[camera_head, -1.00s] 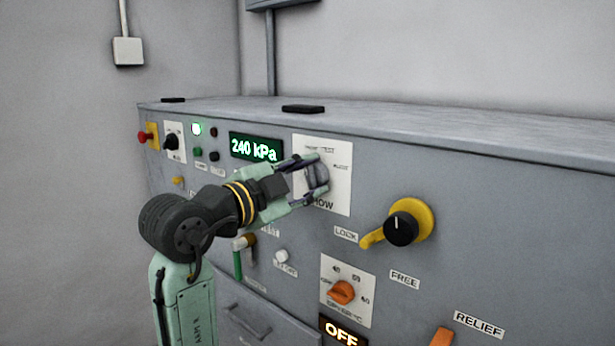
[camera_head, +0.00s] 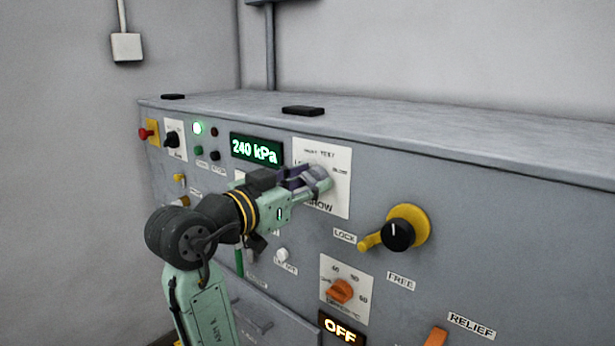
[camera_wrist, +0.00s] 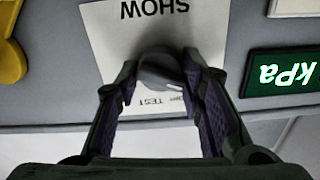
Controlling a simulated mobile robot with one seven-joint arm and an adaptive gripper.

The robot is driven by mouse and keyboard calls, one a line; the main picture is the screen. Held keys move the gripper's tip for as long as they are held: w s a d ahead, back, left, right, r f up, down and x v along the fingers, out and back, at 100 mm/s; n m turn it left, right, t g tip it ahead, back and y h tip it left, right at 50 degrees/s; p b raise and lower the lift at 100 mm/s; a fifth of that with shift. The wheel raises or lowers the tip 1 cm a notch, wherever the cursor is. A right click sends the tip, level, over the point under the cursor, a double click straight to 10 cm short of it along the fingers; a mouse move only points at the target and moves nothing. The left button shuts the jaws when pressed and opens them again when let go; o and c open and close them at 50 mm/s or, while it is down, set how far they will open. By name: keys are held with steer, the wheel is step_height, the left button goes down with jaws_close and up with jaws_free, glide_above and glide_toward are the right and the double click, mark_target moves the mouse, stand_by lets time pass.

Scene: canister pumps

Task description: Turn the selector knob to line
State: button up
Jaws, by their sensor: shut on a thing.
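The selector knob (camera_wrist: 160,72) is a grey knob on a white label plate (camera_head: 338,204) in the upper middle of the panel. The plate shows "SHOW" at its bottom and "TEST" at its top; other words are partly hidden or too small to read surely. My gripper (camera_head: 318,182) reaches in from the left and is shut on the knob. In the wrist view my gripper (camera_wrist: 160,82) has one finger on each side of the knob. The knob's pointer is hidden by the fingers in the head view.
A green display (camera_head: 256,149) reads 240 kPa left of the plate. A yellow lever with a black knob (camera_head: 398,235) sits to the lower right. An orange selector (camera_head: 341,290) is below, above an OFF display (camera_head: 341,328). The panel's top ledge holds flat black pieces.

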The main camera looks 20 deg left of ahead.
steer(key=shift+n, duration=0.7)
steer(key=o, duration=1.2)
steer(key=shift+c, duration=0.2)
steer(key=v, duration=1.2)
